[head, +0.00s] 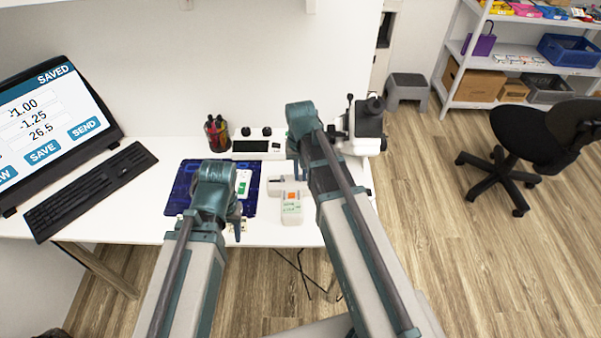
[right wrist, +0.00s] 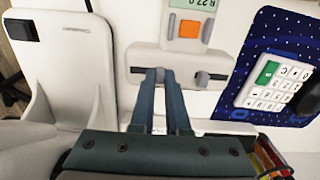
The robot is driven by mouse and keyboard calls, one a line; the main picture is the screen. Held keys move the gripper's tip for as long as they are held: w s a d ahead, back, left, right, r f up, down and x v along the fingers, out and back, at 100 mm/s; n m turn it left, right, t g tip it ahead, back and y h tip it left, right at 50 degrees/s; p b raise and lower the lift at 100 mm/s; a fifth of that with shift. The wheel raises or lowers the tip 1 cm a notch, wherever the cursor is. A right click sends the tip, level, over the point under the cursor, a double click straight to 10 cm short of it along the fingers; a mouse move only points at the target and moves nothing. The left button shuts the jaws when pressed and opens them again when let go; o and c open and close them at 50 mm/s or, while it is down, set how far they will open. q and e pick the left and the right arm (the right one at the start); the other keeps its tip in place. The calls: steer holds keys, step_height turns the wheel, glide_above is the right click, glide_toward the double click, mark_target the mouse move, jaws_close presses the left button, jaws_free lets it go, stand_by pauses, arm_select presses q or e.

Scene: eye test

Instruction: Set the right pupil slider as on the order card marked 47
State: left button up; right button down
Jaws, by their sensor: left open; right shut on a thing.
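The pupil meter (head: 291,209) is a white device with an orange button and a small green display, on the desk in the head view. In the right wrist view the meter (right wrist: 190,60) shows upside down; its cut-off display seems to read R 27.0. It has a slot with two small dark sliders. My right gripper (right wrist: 159,77) is shut on the slider at the left in that view; its fingers mostly hide it. The other slider (right wrist: 202,78) is free. My left gripper (head: 238,228) is open near the desk's front edge, left of the meter. No card marked 47 is readable.
A blue mat (head: 182,190) with a white keypad (right wrist: 268,84) lies beside the meter. A pen cup (head: 217,133) and a white box (head: 256,150) stand behind. A white instrument (head: 360,130) is at the right; a screen (head: 45,125) reading SAVED and a keyboard (head: 88,190) are left.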

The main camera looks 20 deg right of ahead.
steer(key=shift+s+d, duration=0.15)
steer(key=shift+d, duration=0.5)
steer(key=shift+s+d, duration=0.15)
steer(key=shift+d, duration=0.45)
steer(key=c, duration=0.9)
jaws_free()
steer(key=shift+a, duration=0.1)
steer(key=shift+r, duration=0.15)
step_height(320, 180, up, 14)
steer(key=p, duration=1.4)
steer(key=shift+f, duration=0.2)
steer(key=s+a+n, duration=0.2)
steer(key=s+a, duration=0.2)
steer(key=s+a+n+h, duration=0.1)
steer(key=s+a+n, duration=0.1)
steer(key=s+a, duration=0.3)
steer(key=s+a+n, duration=0.2)
steer(key=s+a, duration=0.2)
steer(key=s, duration=0.1)
steer(key=shift+a+n, duration=0.2)
steer(key=shift+n, duration=0.1)
